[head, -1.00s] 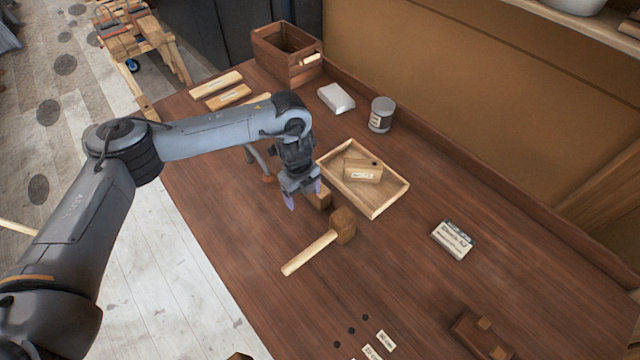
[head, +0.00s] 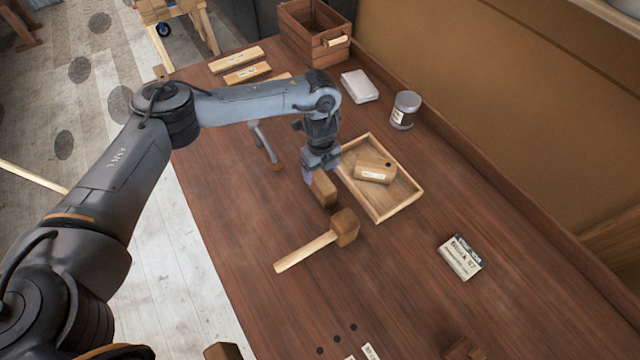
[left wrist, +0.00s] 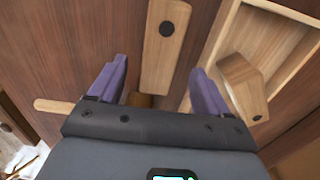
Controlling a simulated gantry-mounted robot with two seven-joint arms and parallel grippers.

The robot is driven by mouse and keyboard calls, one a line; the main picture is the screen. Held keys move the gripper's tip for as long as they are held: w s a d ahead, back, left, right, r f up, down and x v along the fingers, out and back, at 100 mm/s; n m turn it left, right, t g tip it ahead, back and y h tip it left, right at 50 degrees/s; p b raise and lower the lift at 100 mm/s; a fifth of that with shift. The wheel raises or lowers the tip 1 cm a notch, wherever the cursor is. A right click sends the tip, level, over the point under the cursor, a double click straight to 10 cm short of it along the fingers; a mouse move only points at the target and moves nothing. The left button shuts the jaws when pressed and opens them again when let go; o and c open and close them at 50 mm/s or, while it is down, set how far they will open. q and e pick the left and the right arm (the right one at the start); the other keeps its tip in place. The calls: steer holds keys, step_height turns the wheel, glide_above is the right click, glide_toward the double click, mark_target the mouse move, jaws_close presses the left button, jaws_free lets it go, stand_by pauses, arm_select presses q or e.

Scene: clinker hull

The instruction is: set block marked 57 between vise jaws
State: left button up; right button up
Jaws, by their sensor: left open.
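My left gripper (head: 314,176) is open and empty above the bench, just left of the shallow tray (head: 394,213). A plain wooden block (head: 326,190) is below and beside its fingers in the head view. In the left wrist view my left gripper (left wrist: 158,82) has its two purple fingers apart, with a holed wooden block (left wrist: 166,45) showing in the gap; I see no grip on it. Another block (head: 375,171) with a white label and a hole lies in the tray; its number is unreadable. A printed item (head: 461,257) seems to read "Block 57". I cannot make out the vise for certain. My right gripper is not in view.
A wooden mallet (head: 318,242) lies in front of the gripper. A grey can (head: 404,110), a white box (head: 359,86) and a wooden crate (head: 315,35) stand toward the back. Labelled wood strips (head: 236,60) lie at back left. The bench's middle right is mostly clear.

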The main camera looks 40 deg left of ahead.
mark_target(320, 178)
arm_select(q)
steer(key=shift+a+f, duration=0.15)
steer(key=shift+f, duration=2.4)
steer(key=shift+c, duration=0.3)
steer(key=c, duration=1.2)
steer(key=shift+c, duration=0.7)
steer(key=shift+r, duration=0.15)
